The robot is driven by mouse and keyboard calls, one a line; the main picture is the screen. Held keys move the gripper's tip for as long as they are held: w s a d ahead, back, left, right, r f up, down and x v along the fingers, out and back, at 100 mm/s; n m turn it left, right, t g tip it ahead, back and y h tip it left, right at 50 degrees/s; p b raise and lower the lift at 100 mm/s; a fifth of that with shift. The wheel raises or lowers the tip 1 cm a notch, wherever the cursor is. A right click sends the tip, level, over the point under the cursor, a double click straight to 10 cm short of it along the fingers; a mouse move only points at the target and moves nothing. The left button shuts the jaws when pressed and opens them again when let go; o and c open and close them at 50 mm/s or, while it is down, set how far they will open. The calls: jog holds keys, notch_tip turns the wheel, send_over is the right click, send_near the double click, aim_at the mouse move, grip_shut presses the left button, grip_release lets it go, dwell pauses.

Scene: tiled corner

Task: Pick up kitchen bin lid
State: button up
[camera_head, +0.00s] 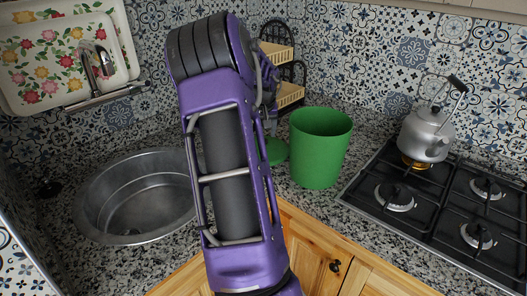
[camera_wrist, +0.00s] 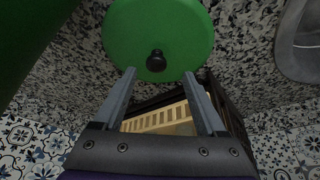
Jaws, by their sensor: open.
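The kitchen bin lid (camera_wrist: 180,22) is a round green disc with a small black knob (camera_wrist: 156,61). In the wrist view it lies on the speckled counter, past my fingertips. My gripper (camera_wrist: 161,76) is open and empty, with the knob showing just beyond the gap between its two fingers. In the head view a part of the green lid (camera_head: 277,151) shows between my arm and the bin; my arm hides the rest. The green bin (camera_head: 320,150) stands upright with its top open, right of the lid. The bin's side also fills the wrist view's upper left corner (camera_wrist: 28,40).
A round metal sink (camera_head: 140,200) is left of my arm. A black gas hob (camera_head: 440,205) with a metal kettle (camera_head: 424,135) is at the right. A wooden-tiered rack (camera_head: 288,94) stands in the back corner. A floral tray (camera_head: 60,60) leans at the left wall.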

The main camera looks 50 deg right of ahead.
aim_at(278, 151)
jog(key=shift+d+x, duration=0.2)
jog(key=shift+x, duration=2.55)
jog(key=shift+s+r, duration=0.1)
jog(key=shift+s, duration=0.1)
grip_shut()
